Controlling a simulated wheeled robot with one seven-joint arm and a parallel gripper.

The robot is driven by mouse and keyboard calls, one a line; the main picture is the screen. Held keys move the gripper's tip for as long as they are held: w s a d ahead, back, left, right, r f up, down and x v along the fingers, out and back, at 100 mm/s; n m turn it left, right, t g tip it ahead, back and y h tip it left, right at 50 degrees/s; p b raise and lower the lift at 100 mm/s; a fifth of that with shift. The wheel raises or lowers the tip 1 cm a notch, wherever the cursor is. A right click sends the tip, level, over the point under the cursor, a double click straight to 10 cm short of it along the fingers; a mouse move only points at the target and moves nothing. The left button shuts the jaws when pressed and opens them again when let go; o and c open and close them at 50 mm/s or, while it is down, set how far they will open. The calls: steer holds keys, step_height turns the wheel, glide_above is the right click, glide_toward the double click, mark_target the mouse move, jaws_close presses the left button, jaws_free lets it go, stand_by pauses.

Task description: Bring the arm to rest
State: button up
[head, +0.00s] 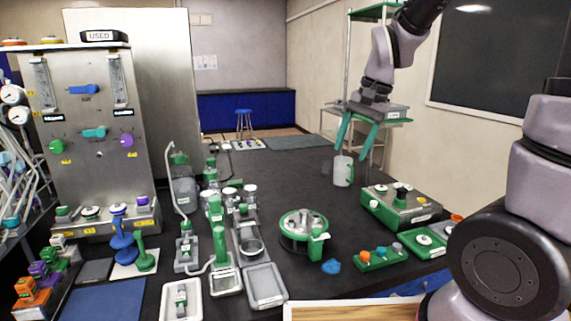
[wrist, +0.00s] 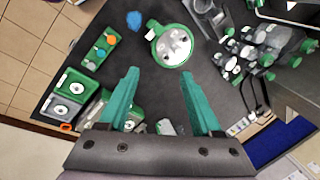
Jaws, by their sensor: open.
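My gripper (head: 353,145) hangs from my arm at the upper right of the head view, fingers pointing down. Its two green fingers are spread apart with nothing between them. It is above the dark bench (head: 290,183), over a white beaker-like vessel with a green mark (head: 343,171); I cannot tell the exact gap. In the wrist view the open gripper (wrist: 158,74) points toward the bench. The round green-rimmed device (wrist: 172,45) lies beyond the fingertips there. A pale object shows partly between the finger bases, mostly hidden by the gripper body.
The round device (head: 304,229), a green-and-metal box (head: 401,207) and a block with coloured knobs (head: 380,257) stand on the bench. A tall steel panel (head: 92,130) stands at left. A shelf rack (head: 350,110) is behind my gripper. The bench's far middle is clear.

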steer(key=s+d+r+n+t, duration=0.2)
steer(key=s+d+r+t, duration=0.3)
steer(key=s+d+r, duration=0.3)
steer(key=s+r, duration=0.3)
steer(key=shift+s+d+r+h, duration=0.15)
steer(key=shift+s+r+h, duration=0.05)
steer(key=shift+r+h, duration=0.1)
